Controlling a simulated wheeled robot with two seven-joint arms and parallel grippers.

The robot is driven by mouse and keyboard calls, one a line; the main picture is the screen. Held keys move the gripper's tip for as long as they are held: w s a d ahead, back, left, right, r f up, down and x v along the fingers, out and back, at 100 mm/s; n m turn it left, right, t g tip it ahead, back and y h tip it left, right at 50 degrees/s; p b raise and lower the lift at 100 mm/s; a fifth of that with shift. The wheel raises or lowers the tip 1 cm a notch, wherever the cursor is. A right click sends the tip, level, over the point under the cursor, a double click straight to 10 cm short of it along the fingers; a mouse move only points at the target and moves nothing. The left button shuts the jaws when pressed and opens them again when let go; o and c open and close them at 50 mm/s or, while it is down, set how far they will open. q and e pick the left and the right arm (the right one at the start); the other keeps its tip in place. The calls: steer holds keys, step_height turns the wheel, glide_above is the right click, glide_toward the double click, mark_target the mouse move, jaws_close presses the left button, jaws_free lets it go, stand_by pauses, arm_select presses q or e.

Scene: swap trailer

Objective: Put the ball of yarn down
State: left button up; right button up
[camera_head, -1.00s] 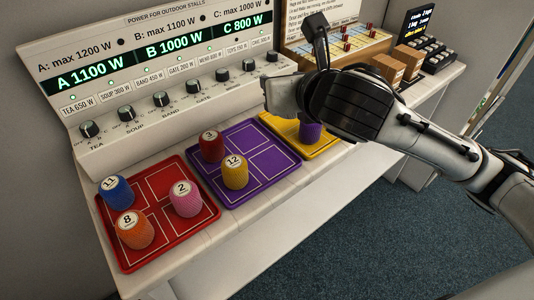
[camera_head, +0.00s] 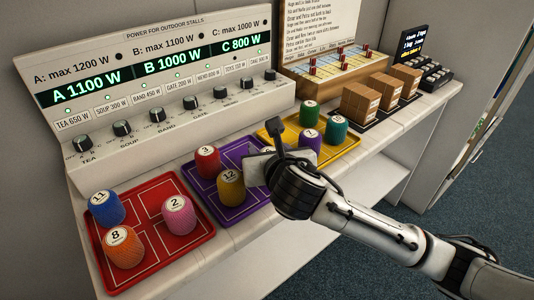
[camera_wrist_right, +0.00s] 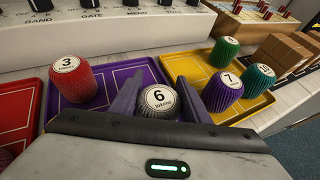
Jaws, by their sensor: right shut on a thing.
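My right gripper (camera_head: 262,160) is shut on a grey ball of yarn labelled 6 (camera_wrist_right: 163,104). In the wrist view its two fingers stand on either side of the ball. The ball is at the right part of the purple tray (camera_wrist_right: 120,72); I cannot tell whether it touches the tray. In the head view the gripper hides most of it. On the purple tray (camera_head: 228,211) also stand a red ball labelled 3 (camera_head: 208,163) and a yellow one labelled 12 (camera_head: 231,188). My left gripper is not in view.
The yellow tray (camera_head: 347,142) on the right holds a purple ball (camera_head: 308,148), a green one (camera_head: 309,114) and a teal one (camera_head: 335,132). The red tray (camera_head: 153,250) on the left holds several balls. The power panel (camera_head: 150,80) stands behind; brown boxes (camera_head: 360,102) stand right.

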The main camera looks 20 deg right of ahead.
steer(key=shift+f, duration=0.3)
steer(key=o, duration=0.6)
steer(key=shift+f, duration=0.1)
steer(key=o, duration=0.4)
steer(key=shift+s+r, duration=0.15)
steer(key=shift+r, duration=0.15)
steer(key=p+v, duration=0.2)
steer(key=v, duration=0.9)
steer(key=shift+s+r, duration=0.15)
steer(key=shift+s, duration=0.15)
